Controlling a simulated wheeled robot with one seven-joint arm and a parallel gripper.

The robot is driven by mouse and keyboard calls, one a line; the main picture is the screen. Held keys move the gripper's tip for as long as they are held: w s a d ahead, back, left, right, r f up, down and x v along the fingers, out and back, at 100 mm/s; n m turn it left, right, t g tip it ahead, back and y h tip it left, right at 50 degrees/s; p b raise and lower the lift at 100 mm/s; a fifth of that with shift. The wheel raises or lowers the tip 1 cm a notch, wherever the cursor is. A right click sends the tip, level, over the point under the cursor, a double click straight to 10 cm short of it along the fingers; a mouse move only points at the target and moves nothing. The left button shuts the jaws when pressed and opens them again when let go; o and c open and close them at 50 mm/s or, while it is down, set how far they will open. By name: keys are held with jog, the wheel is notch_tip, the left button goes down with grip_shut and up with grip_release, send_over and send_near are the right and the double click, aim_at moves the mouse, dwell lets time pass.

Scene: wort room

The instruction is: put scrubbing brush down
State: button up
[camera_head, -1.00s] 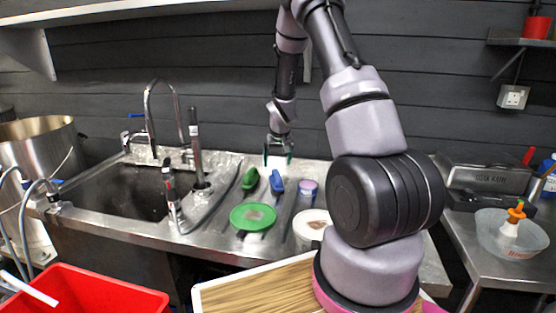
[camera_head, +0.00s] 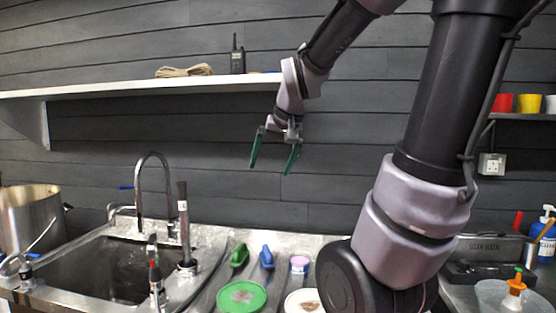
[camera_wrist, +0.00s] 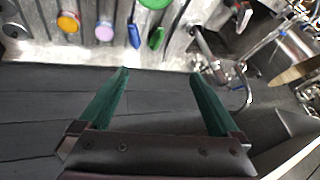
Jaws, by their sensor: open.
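A blue-handled brush-like item (camera_head: 266,257) lies on the steel drainboard (camera_head: 215,284) right of the sink. A similar green-handled item (camera_head: 239,256) lies beside it, to its left. Which of the two is the scrubbing brush I cannot tell. Both also show at the top of the wrist view, blue (camera_wrist: 134,36) and green (camera_wrist: 156,38). My gripper (camera_head: 271,169) is high above the drainboard, in front of the dark wall and below the shelf. Its green fingers are spread with nothing between them, as the wrist view also shows (camera_wrist: 158,73).
A green round lid (camera_head: 242,297), a white tub (camera_head: 303,301) and a small purple-lidded tub (camera_head: 299,264) stand near the brushes. The sink (camera_head: 100,270) with its tall tap (camera_head: 140,190) is left. A wall shelf (camera_head: 130,88) holds rope (camera_head: 185,71) and a radio (camera_head: 237,60).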

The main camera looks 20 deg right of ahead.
jog(key=s+a+r+y, duration=0.1)
jog(key=s+a+r, duration=0.1)
jog(key=s, duration=0.8)
jog(key=shift+s+a+r+t, duration=0.3)
jog(key=shift+s+a+t, duration=0.05)
jog(key=shift+a+t, duration=0.1)
jog(key=shift+o, duration=0.2)
